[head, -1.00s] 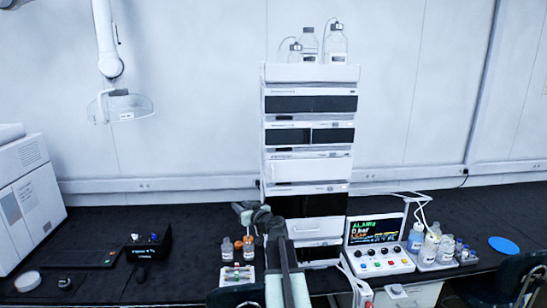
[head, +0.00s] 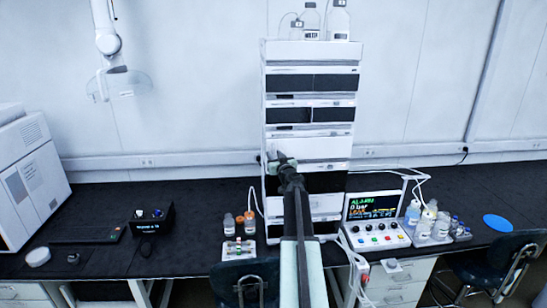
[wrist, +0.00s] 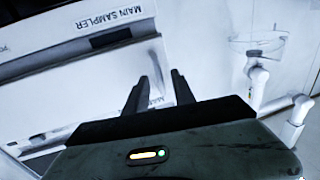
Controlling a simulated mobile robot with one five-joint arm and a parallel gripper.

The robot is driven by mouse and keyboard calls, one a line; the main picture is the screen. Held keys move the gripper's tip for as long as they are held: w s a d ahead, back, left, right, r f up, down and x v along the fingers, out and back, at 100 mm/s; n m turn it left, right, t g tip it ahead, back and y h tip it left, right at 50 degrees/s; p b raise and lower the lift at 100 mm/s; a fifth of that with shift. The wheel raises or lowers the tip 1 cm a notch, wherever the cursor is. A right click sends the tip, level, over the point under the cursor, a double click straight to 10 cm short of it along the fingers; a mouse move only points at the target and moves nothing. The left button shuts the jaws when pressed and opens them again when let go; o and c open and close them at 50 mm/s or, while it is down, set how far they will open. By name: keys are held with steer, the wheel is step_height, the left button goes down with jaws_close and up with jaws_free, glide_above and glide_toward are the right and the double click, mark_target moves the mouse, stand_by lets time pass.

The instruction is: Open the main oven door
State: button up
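The instrument stack (head: 269,105) stands at the back of the bench. The white front panel (head: 325,148) in its middle, which I take for the main oven door, looks flush and shut. My gripper (head: 273,158) is in front of this panel's left side. In the wrist view my gripper (wrist: 157,84) is open, with two dark fingers apart and nothing visible between them. The picture is upside down there, with a label reading MAIN SAMPLER (wrist: 111,22) and the white panel (wrist: 75,92) left of the fingers. A second label is partly hidden by the fingers. Contact cannot be told.
Bottles (head: 338,22) stand on top of the stack. Small bottles (head: 229,224) are to its left, and a control box (head: 376,232) with a screen and more bottles to its right. A chair (head: 246,280) is in front of the bench.

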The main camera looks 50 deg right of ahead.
jaws_close()
stand_by(1.4)
